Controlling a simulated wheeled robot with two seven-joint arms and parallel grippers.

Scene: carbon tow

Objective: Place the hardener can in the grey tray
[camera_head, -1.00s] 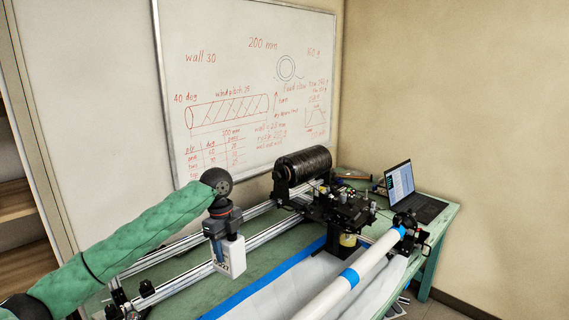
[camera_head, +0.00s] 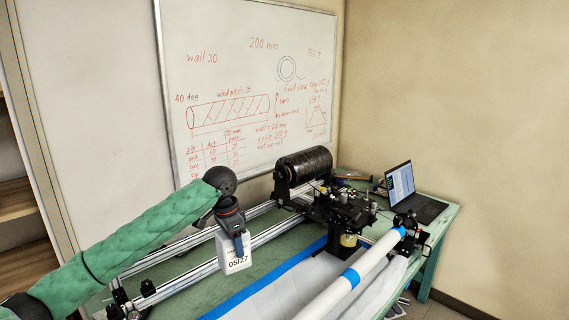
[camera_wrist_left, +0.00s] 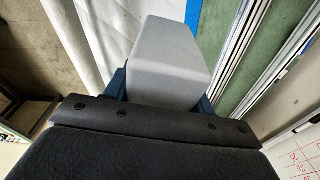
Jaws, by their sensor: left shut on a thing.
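The hardener can is a white-grey, box-shaped can (camera_head: 232,262) with a label reading 05/27. It hangs below my left gripper (camera_head: 238,240), which is shut on it. The can is held above the green bench, near the silver rails, and looks roughly upright. In the left wrist view the can (camera_wrist_left: 165,55) shows as a plain grey block between the blue fingers (camera_wrist_left: 163,85). I cannot make out a grey tray in either view. My right gripper is not in view.
A winding machine with a black cylinder (camera_head: 303,166) and rails (camera_head: 197,270) stands behind and beside the can. A white tube with a blue band (camera_head: 350,277) lies at the front right over white sheeting. A laptop (camera_head: 400,182) sits at the far right.

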